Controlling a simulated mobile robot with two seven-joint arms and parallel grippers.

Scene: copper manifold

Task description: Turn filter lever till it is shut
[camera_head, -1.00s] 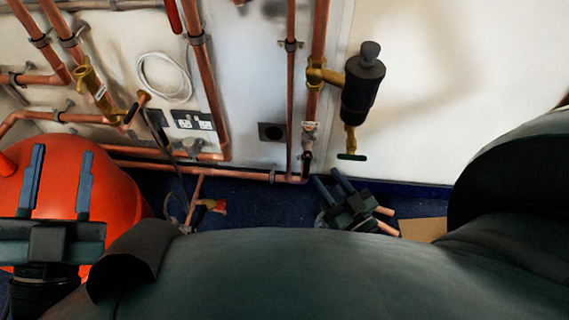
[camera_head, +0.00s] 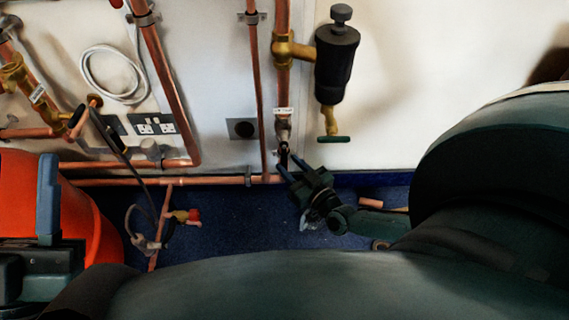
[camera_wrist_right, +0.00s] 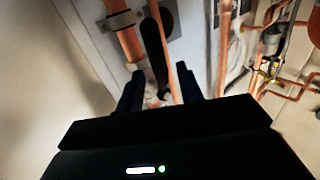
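A black lever (camera_head: 283,152) sits on a small valve on the copper pipe, below the black filter canister (camera_head: 337,55). My right gripper (camera_head: 289,165) is open at this lever, its fingers pointing up and left toward the wall. In the right wrist view the black lever (camera_wrist_right: 155,50) shows between the two open fingers (camera_wrist_right: 159,86); I cannot tell whether they touch it. A green-handled tap (camera_head: 333,139) hangs under the canister. My left gripper (camera_head: 48,200) is at the left edge with one finger visible and nothing held.
Copper pipes (camera_head: 170,85) run along the white wall. A brass valve (camera_head: 15,72) is at the upper left. An orange-red rounded object (camera_head: 85,225) stands behind my left gripper. A pipe piece with a red cap (camera_head: 192,216) sticks up over the blue floor (camera_head: 245,215).

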